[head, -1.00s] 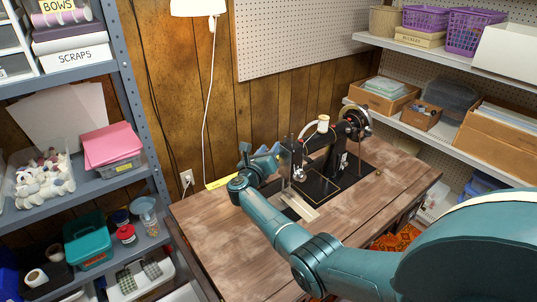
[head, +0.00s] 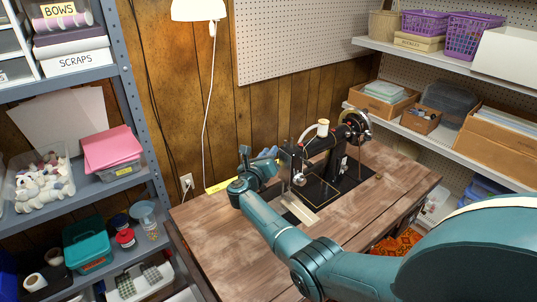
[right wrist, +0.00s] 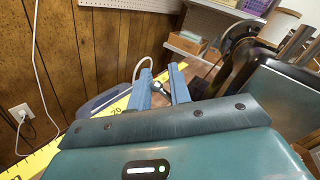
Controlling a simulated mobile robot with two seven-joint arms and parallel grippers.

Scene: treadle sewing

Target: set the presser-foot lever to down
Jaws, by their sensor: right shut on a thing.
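The black sewing machine (head: 337,160) stands on the wooden table, with its needle end toward the left. My right gripper (head: 277,153) is at the left, back side of the machine's head. In the right wrist view my right gripper (right wrist: 160,88) has its two blue fingers closed around a small metal lever with a rounded end, the presser-foot lever (right wrist: 158,86). The lever is mostly hidden between the fingers, so its exact angle is hard to tell. In the head view it is hidden by the gripper. My left gripper is not in view.
A yellow measuring tape (head: 220,185) lies along the table's back edge. A white thread spool (head: 323,128) stands on top of the machine. The table's left part (head: 215,225) is bare. Shelves stand at left and right, and a wood-panelled wall is behind.

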